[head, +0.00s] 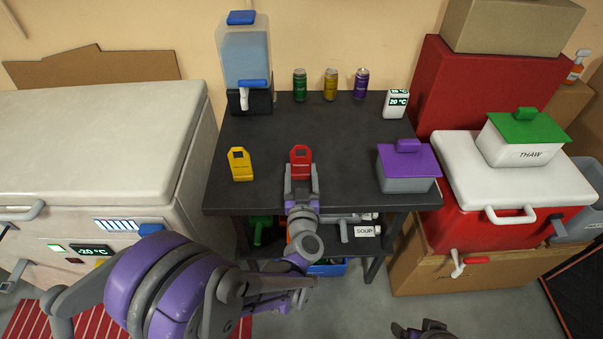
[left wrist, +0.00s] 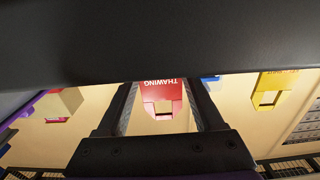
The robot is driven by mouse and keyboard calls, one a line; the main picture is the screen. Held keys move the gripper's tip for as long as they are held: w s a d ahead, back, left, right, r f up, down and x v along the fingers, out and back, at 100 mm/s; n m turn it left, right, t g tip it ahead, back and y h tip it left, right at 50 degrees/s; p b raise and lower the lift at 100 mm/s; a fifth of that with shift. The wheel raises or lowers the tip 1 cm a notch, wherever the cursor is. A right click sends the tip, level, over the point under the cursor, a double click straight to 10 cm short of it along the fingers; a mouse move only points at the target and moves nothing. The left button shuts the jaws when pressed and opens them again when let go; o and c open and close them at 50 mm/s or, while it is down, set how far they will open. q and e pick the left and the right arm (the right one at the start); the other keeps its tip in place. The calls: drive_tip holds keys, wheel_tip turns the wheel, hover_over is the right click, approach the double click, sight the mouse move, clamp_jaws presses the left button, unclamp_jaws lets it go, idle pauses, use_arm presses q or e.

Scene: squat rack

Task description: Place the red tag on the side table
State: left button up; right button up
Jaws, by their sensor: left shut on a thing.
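The red tag (head: 301,153) is over the front middle of the dark side table (head: 270,135). My left gripper (head: 301,175) is shut on its lower end. The tag stands upward from the fingers, with its cut-out at the far end. In the left wrist view the red tag (left wrist: 162,98) shows between the two fingers, with the word THAWING upside down. I cannot tell whether the tag touches the table top. My right gripper (head: 425,330) is only partly in view at the bottom edge, and its fingers cannot be made out.
A yellow tag (head: 240,163) stands to the left on the table. A grey box with a purple lid (head: 408,165) is at the right. A water dispenser (head: 246,60), several cans (head: 330,84) and a temperature display (head: 396,104) line the back. The table's middle is clear.

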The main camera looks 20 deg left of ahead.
use_arm(q)
drive_tip(key=shift+f, duration=0.15)
drive_tip(key=o, duration=1.3)
drive_tip(key=shift+c, duration=0.2)
